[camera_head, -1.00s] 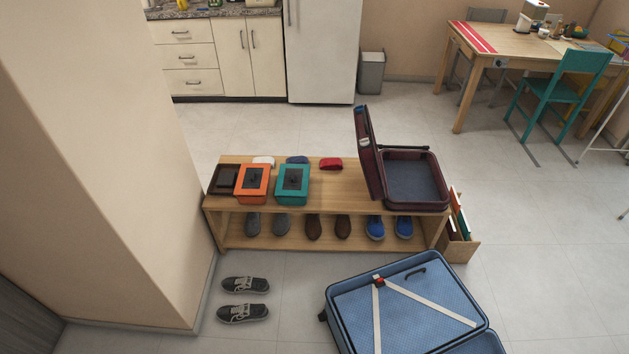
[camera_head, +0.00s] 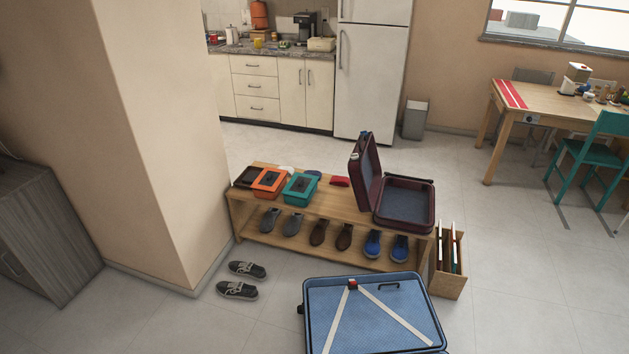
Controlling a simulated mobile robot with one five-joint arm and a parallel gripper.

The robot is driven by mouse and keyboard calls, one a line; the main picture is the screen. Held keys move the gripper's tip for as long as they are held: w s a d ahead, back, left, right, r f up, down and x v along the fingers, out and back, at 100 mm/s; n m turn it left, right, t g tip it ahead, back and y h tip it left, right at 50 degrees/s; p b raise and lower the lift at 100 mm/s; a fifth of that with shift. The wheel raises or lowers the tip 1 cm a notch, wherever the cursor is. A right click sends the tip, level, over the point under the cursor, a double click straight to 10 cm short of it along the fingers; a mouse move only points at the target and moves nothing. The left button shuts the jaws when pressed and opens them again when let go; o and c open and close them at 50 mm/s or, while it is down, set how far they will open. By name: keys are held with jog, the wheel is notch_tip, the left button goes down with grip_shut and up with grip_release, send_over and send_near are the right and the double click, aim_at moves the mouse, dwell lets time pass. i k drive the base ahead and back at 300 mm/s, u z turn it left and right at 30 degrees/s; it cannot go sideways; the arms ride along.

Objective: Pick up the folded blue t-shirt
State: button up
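No folded blue t-shirt shows in the head view. A large open blue suitcase (camera_head: 372,318) lies on the floor at the bottom centre, with white straps crossing its lining and a red buckle. Its lower part is cut off by the frame edge. A small dark red suitcase (camera_head: 405,203) stands open on the shoe bench, with its lid upright. No clothing shows in the visible part of either suitcase. My gripper is not in view.
A wooden shoe bench (camera_head: 333,207) holds boxes, caps and several shoes. Grey sneakers (camera_head: 238,290) lie on the floor by the wall corner. A crate (camera_head: 449,275) stands at the bench's right end. Floor is clear toward the wooden table (camera_head: 541,99).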

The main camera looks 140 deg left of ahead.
aim_at(313, 172)
jog(key=u, duration=5.05)
jog(key=i, duration=0.1)
jog(key=z, duration=3.05)
jog(key=i, duration=4.25)
jog(key=u, duration=3.8)
jog(key=i, duration=0.2)
jog(key=z, duration=1.2)
jog(key=i, duration=1.8)
